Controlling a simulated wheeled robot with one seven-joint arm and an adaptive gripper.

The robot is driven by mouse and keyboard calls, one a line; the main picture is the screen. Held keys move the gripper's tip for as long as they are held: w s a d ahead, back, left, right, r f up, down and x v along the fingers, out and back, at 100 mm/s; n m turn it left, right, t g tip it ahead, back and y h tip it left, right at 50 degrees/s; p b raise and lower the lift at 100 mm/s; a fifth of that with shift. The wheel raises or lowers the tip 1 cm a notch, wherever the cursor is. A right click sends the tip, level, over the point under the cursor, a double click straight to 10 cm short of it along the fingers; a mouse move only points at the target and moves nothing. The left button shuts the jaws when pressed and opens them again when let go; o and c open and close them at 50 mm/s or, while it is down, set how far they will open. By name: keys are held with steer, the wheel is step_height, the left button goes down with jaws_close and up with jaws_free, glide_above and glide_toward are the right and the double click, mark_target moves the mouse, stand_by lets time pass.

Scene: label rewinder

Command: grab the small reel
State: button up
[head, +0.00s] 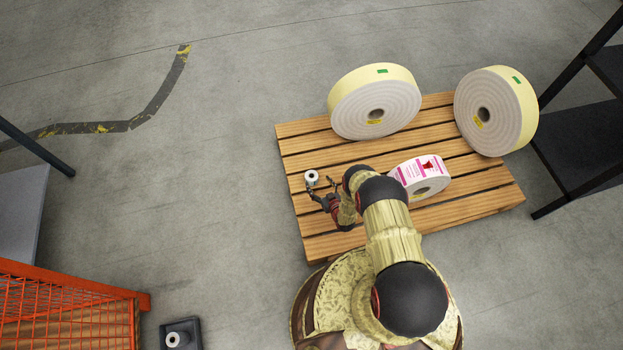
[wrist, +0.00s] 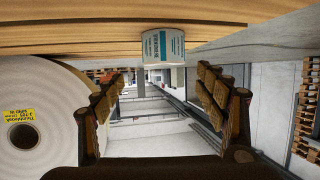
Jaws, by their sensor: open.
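The small reel (head: 311,177), white with a dark core hole, stands near the left edge of the wooden pallet (head: 295,145). In the wrist view, which looks upside down, the small reel (wrist: 163,46) shows a white and teal printed label and meets the pallet boards (wrist: 70,38). My gripper (head: 321,183) is open and empty, right at the reel in the head view. In the wrist view my gripper (wrist: 163,90) has its fingers spread wide, with the reel centred in the gap, seemingly just beyond the tips. I see no contact.
Two large cream reels (head: 350,105) (head: 510,90) stand at the pallet's back. A pink-labelled reel (head: 408,172) is right of my gripper. A dark shelf (head: 585,140) stands right, an orange mesh crate (head: 70,310) lower left. A black tray (head: 190,330) holds another small white reel (head: 173,339).

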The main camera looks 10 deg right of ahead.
mark_target(310, 174)
steer(key=shift+f+b+x, duration=0.2)
steer(key=shift+b+x, duration=0.65)
steer(key=shift+x, duration=0.9)
steer(key=b+x, duration=0.1)
steer(key=x, duration=0.1)
steer(key=b+x, duration=0.1)
steer(key=x, duration=0.1)
steer(key=shift+s+a+f, duration=0.1)
steer(key=shift+a, duration=0.3)
steer(key=c, duration=0.3)
steer(key=c, duration=1)
